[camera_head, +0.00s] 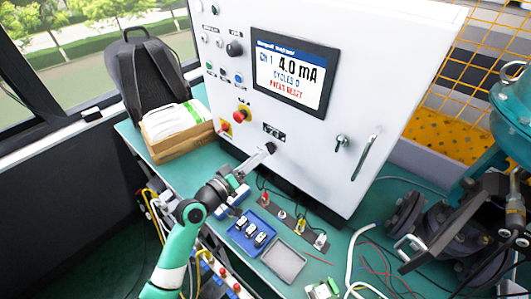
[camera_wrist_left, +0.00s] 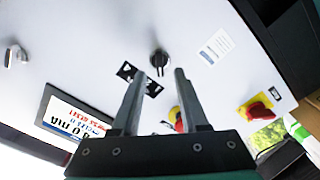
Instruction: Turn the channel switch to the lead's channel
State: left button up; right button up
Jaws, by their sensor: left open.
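A white control cabinet (camera_head: 375,60) carries a screen (camera_head: 293,75) reading "Ch 1", "4.0 mA", "CYCLES 0" and "PRESS RESET". A black rotary switch (camera_head: 271,148) sits low on its face, below a black label plate (camera_head: 273,131). In the left wrist view this switch (camera_wrist_left: 159,60) shows beyond the fingertips, beside the label plate (camera_wrist_left: 140,78). My left gripper (camera_head: 266,151) is open at the switch; in the wrist view its fingers (camera_wrist_left: 159,74) point at it with a gap between them. Contact cannot be told. Several small terminals with leads (camera_head: 282,214) stand on the bench.
A red-and-yellow stop button (camera_head: 242,113) and a red knob (camera_head: 225,128) sit left of the switch. Another black knob (camera_head: 234,48) is higher up. A blue tray (camera_head: 237,238) and grey tray (camera_head: 299,277) lie in front. A cardboard box (camera_head: 182,146) stands left.

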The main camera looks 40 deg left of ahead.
aim_at(271, 148)
pick_arm(q)
jog(key=w, duration=0.4)
jog(key=shift+w+b, duration=0.1)
jog(key=shift+b, duration=0.25)
grip_shut()
